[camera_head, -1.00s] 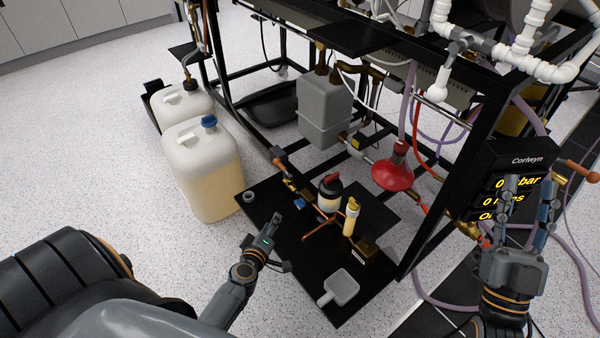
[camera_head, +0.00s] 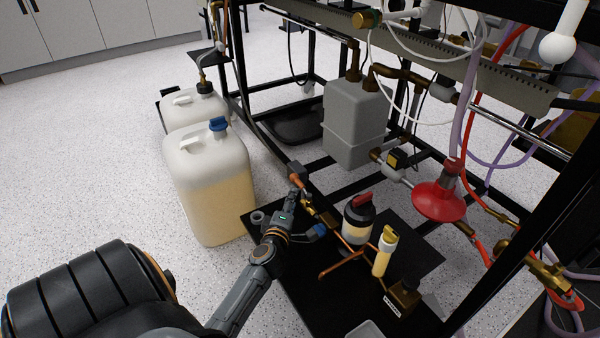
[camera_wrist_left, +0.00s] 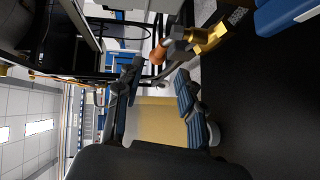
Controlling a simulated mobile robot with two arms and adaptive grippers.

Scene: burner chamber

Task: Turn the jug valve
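The near white jug (camera_head: 208,172) has a blue cap and yellowish liquid. It shows between my left fingers in the wrist view (camera_wrist_left: 160,120). Beside it, over the black board (camera_head: 300,285), is a brass valve line (camera_head: 318,212) with an orange-brown part (camera_head: 297,181) at its upper end and a blue handle (camera_head: 319,230). The frames do not say which part is the jug valve. My left gripper (camera_head: 292,200) is at this line, close to the orange-brown end. In the wrist view the left fingers (camera_wrist_left: 158,88) are apart with nothing held, the brass fitting (camera_wrist_left: 205,38) ahead. Contact is unclear.
A second jug (camera_head: 195,108) stands behind. A red-and-black-topped bottle (camera_head: 360,220), a yellow-capped tube (camera_head: 384,252) and copper pipes (camera_head: 345,265) are right of my left gripper. A grey tank (camera_head: 355,122) and red funnel (camera_head: 440,200) are farther back. Open floor lies left.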

